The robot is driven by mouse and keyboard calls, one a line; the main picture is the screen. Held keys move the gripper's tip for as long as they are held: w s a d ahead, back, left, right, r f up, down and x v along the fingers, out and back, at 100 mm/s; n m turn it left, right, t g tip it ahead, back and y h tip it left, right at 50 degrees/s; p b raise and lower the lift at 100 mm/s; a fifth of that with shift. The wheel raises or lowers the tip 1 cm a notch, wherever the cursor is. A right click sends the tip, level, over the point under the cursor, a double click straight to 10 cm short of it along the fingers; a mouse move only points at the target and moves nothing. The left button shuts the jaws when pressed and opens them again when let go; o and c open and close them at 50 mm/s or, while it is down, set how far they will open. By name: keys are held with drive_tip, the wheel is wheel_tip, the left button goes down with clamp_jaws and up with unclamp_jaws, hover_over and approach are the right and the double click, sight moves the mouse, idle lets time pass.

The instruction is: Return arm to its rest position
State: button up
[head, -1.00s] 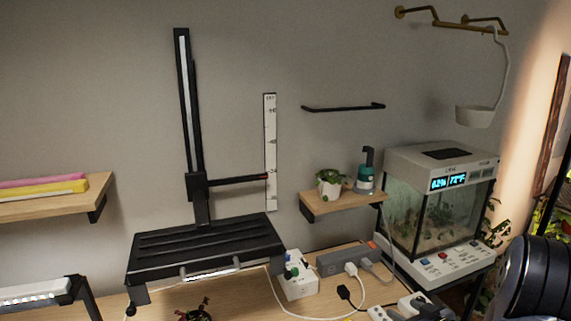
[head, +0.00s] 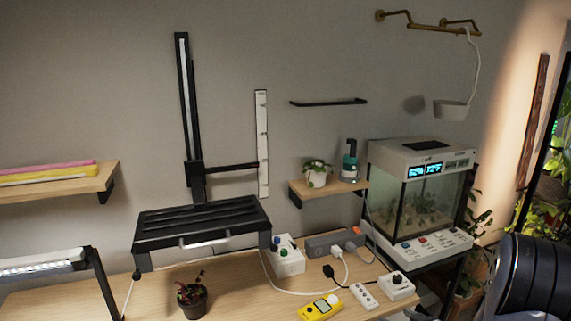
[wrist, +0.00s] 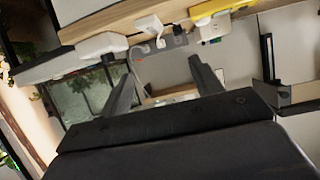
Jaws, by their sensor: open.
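My gripper (wrist: 165,88) shows in the wrist view with its two dark fingers spread apart and nothing between them. The wrist picture is roughly upside down, with the wooden table edge across its top. In the head view the gripper itself is out of frame.
The table (head: 245,285) holds a small potted plant (head: 193,300), a yellow meter (head: 321,307), a power strip (head: 364,296) and a white control box (head: 287,258). A glass terrarium (head: 425,200) stands at right.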

drive_tip(key=shift+s+a+f, duration=0.25)
drive_tip(key=shift+a+f, duration=0.2)
drive_tip(key=shift+a, duration=0.05)
drive_tip(key=shift+s+a+f, duration=0.2)
drive_tip(key=shift+a+f, duration=0.25)
